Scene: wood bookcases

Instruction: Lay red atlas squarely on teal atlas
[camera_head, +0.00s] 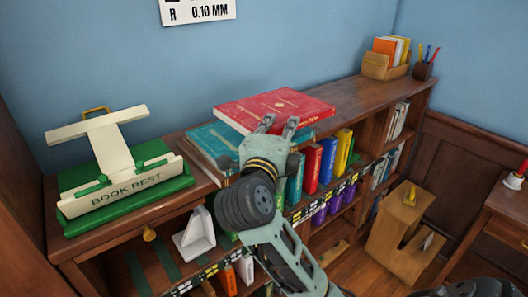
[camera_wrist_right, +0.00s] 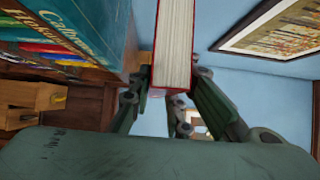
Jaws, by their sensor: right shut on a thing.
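The red atlas (camera_head: 272,104) lies about flat over the shelf top in the head view. My right gripper (camera_head: 281,122) is shut on its near edge. In the wrist view the fingers flank the red atlas (camera_wrist_right: 174,50), whose pale page edge faces the camera. The teal atlas (camera_head: 210,141) lies on the shelf top, partly hidden under the red atlas and my gripper. It shows at the left and front, so the red one sits offset to the right and back. Whether they touch is unclear. My left gripper is not in view.
A book rest (camera_head: 125,185) on a green base stands at the left. Upright books (camera_head: 328,160) fill the shelf below. An organizer (camera_head: 385,65) and pen cup (camera_head: 423,70) stand at the far right end. The shelf top (camera_head: 345,98) right of the atlases is clear.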

